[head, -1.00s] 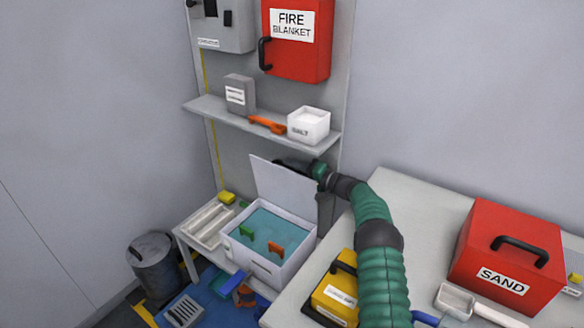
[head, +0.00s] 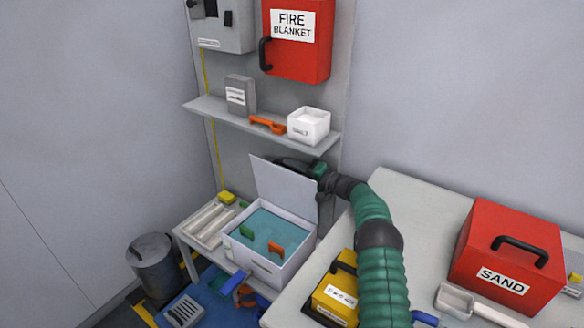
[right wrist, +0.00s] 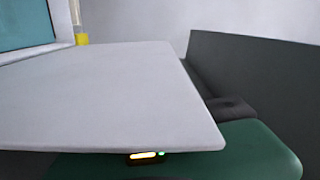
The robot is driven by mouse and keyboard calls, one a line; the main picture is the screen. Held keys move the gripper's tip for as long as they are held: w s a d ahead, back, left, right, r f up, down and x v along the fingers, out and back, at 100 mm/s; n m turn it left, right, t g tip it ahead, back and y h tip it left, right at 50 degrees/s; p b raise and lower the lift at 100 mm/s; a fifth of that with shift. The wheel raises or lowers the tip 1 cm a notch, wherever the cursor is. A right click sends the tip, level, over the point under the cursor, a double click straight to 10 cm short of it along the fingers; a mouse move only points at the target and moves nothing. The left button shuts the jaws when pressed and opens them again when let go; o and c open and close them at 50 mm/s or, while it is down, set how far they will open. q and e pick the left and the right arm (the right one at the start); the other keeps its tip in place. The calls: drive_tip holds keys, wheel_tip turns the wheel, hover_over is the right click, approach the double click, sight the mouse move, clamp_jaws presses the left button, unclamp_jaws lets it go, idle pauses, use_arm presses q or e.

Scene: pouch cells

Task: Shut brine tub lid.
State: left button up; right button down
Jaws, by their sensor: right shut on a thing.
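The white brine tub (head: 248,258) stands on a low bench, with teal liquid (head: 265,226) inside and a green and an orange piece at the liquid. Its pale lid (head: 283,184) stands raised at the back edge, so the tub is open. My right gripper (head: 290,163) is at the lid's top edge, shut on the lid, its fingers partly hidden behind it. In the right wrist view the lid (right wrist: 110,95) fills much of the picture as a flat pale plate, with the teal liquid (right wrist: 20,25) at the upper left. My left gripper is not in view.
A shelf (head: 205,106) with a salt box (head: 309,125) and an orange tool (head: 267,124) runs above the lid. A table at right holds a red sand box (head: 508,258), a scoop (head: 460,300) and a yellow case (head: 337,292). A grey bin (head: 155,268) stands left.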

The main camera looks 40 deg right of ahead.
sight(281, 181)
drive_tip(key=shift+s+f, duration=0.1)
drive_tip(key=shift+f, duration=0.3)
drive_tip(key=a+n+b, duration=0.1)
drive_tip(key=a+b, duration=0.1)
drive_tip(key=s+a+f+n+b, duration=0.1)
drive_tip(key=a+b, duration=0.1)
drive_tip(key=b, duration=0.1)
drive_tip(key=a+n+b, duration=0.1)
drive_tip(key=a+b, duration=0.1)
drive_tip(key=b, duration=0.1)
drive_tip(key=shift+s+f+n, duration=0.15)
drive_tip(key=shift+s+n, duration=0.15)
drive_tip(key=shift+s, duration=0.1)
drive_tip(key=shift+s+a+r+n, duration=0.15)
drive_tip(key=shift+a+r+n, duration=0.15)
drive_tip(key=shift+a, duration=0.25)
